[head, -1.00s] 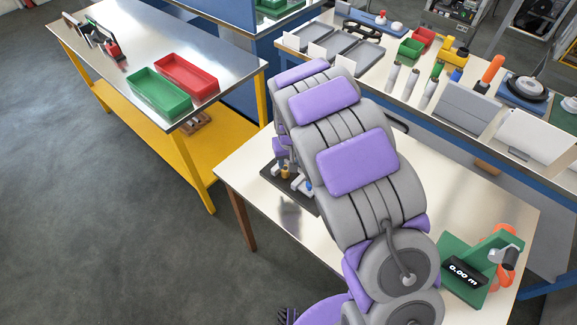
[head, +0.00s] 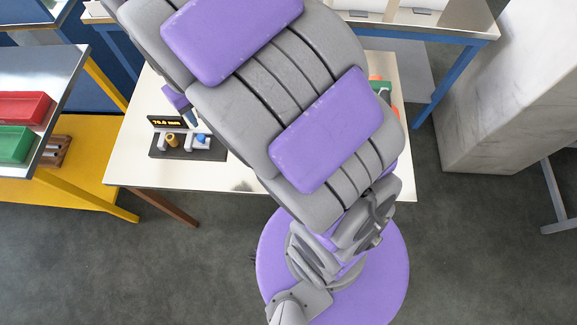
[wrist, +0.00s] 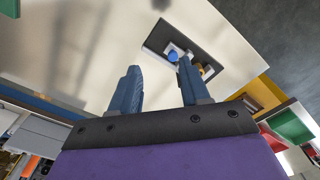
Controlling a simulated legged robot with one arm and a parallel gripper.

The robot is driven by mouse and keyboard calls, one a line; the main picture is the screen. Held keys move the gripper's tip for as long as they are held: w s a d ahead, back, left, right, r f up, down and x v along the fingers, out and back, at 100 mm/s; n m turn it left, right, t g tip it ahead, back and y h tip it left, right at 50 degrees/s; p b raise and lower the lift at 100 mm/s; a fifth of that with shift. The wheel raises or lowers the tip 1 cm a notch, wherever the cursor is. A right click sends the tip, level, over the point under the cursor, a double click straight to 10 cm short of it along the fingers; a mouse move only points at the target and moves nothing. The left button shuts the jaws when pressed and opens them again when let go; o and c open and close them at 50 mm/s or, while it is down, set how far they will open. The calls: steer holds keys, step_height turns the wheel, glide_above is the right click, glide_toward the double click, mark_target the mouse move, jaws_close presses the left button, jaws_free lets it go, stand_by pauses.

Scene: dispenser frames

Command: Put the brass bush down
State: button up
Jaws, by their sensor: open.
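The brass bush (head: 172,140) stands on the dark base (head: 160,155) of a small gauge with a lit display, white parts and a blue knob. It also shows in the wrist view (wrist: 208,71), partly hidden behind a finger. My gripper (wrist: 157,78) is open, with nothing between its two blue fingers. In the head view my arm covers most of it; a small blue part (head: 190,118) shows just right of the display. The bush is apart from the gap between the fingers.
The cream table (head: 225,176) has bare room in front of the gauge. A side bench at left carries a red bin (head: 22,107) and a green bin (head: 14,145). A green device (head: 378,86) is mostly hidden behind my arm. A pale stone pillar (head: 505,100) stands at right.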

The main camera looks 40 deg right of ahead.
steer(key=s+d+r, duration=0.2)
steer(key=s, duration=0.6)
steer(key=s+d+r+m+g, duration=0.1)
steer(key=s+d+r, duration=0.1)
steer(key=s, duration=0.7)
steer(key=s+d+r+g, duration=0.1)
steer(key=s+d+r, duration=0.1)
steer(key=s, duration=0.7)
steer(key=shift+s+d, duration=0.2)
steer(key=shift+d, duration=0.1)
